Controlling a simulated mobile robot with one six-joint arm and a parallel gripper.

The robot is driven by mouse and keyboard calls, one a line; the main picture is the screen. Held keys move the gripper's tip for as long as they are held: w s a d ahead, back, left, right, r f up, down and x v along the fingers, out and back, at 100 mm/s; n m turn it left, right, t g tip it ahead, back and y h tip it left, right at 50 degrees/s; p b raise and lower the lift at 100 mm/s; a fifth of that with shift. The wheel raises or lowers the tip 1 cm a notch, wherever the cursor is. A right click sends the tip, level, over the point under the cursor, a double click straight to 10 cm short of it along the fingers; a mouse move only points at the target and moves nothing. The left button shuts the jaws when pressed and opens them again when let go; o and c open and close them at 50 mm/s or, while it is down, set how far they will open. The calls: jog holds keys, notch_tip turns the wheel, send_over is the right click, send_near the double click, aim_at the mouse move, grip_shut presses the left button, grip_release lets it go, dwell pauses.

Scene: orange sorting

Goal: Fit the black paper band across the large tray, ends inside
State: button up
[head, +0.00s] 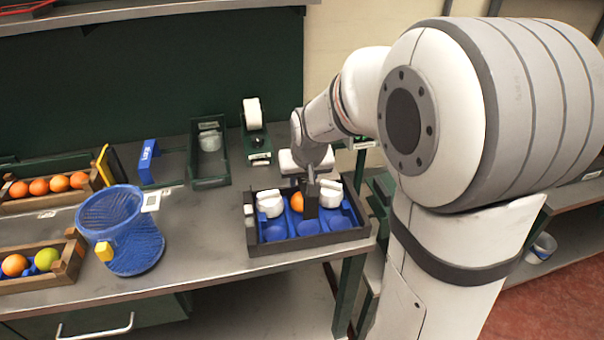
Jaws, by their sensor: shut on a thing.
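The large tray (310,242) is a dark box with a blue cupped insert, at the front right of the metal table. My gripper (311,180) points down over the middle of it. It is shut on a dark upright strip, which looks like the black paper band (311,202). The band stands low over the insert's middle; I cannot tell whether its ends touch the tray. An orange (297,202) sits just left of the band, partly hidden by it. White wrapped pieces (270,204) and (331,194) sit in cups on either side. Several front cups are empty.
A blue mesh basket (122,232) stands left of the tray. Wooden crates of fruit (45,189) and (38,265) are at far left. Dark green bins (208,160), a white roll (252,113) and a blue block (148,160) stand behind. Bare table lies between basket and tray.

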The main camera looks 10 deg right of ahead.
notch_tip(320, 180, down, 7)
jog(key=b, duration=0.5)
jog(key=shift+s+r, duration=0.1)
jog(key=shift+r, duration=0.1)
jog(key=shift+f, duration=0.1)
jog(key=shift+s+f, duration=0.15)
dwell(0.3)
jog(key=o, duration=1.4)
jog(key=shift+r, duration=0.25)
jog(key=shift+r+p, duration=2.55)
jog(key=shift+r, duration=1.4)
